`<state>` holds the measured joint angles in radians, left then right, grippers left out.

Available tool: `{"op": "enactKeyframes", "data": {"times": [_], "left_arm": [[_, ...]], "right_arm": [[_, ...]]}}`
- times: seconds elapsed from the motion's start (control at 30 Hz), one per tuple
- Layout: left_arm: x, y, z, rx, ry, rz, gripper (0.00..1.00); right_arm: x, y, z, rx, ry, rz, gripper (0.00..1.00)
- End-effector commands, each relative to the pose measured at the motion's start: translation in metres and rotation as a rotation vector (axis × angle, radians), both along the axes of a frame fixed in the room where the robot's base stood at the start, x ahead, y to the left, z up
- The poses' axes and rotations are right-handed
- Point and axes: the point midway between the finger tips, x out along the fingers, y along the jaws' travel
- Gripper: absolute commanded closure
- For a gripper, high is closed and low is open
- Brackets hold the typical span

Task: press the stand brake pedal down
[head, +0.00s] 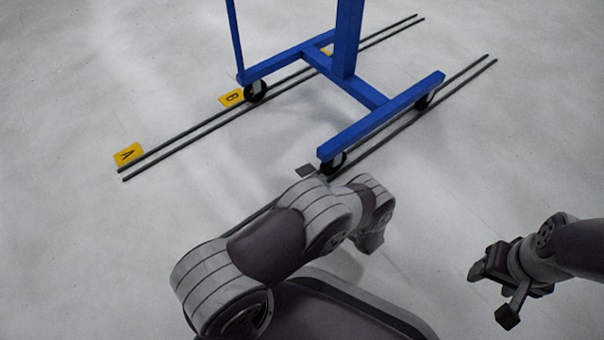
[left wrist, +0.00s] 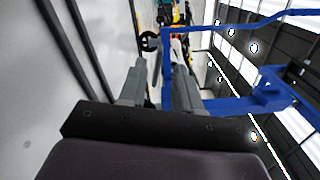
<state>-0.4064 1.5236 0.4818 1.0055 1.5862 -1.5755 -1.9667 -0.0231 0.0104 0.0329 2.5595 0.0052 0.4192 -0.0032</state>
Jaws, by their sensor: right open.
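The blue stand (head: 345,133) rests on black casters over dark floor rails in the head view. A small dark grey plate (head: 306,171), which looks like the brake pedal, sits low beside its near caster (head: 333,163); whether it is up or down cannot be told. My left arm bends just in front of it, and its fingers are not clear there. In the left wrist view my left gripper (left wrist: 157,75) is open, with a gap between its fingers and part of the blue stand (left wrist: 215,104) beyond. My right gripper (head: 493,294) is open and empty at the lower right, away from the stand.
Two pairs of dark rails (head: 200,131) run diagonally over the pale floor. Yellow floor markers A (head: 128,154) and B (head: 231,97) lie by the left pair. The floor between the stand and my right gripper is clear.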

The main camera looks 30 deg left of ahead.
Motion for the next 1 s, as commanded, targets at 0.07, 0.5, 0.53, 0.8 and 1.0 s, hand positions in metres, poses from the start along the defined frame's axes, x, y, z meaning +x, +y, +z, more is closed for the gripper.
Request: {"op": "enactKeyframes", "data": {"times": [0.07, 0.5, 0.53, 0.8, 1.0], "left_arm": [[0.008, 0.020, -0.006, -0.001, -0.001, 0.005, 0.67], [0.032, 0.077, -0.002, -0.003, -0.002, -0.002, 0.67], [0.033, 0.078, -0.001, -0.003, -0.002, -0.002, 0.67], [0.033, 0.078, 0.000, -0.003, -0.001, -0.002, 0.77], [0.033, 0.078, -0.001, -0.003, -0.001, -0.002, 1.00]], "right_arm": [[0.000, 0.000, -0.015, 0.000, 0.001, 0.000, 0.43], [0.000, 0.000, -0.041, 0.000, 0.001, 0.000, 0.43], [0.000, 0.000, -0.041, 0.000, 0.001, 0.000, 0.43], [0.000, 0.000, -0.040, 0.000, 0.001, 0.000, 0.43], [0.000, 0.000, -0.040, 0.000, 0.002, 0.000, 0.43]]}}
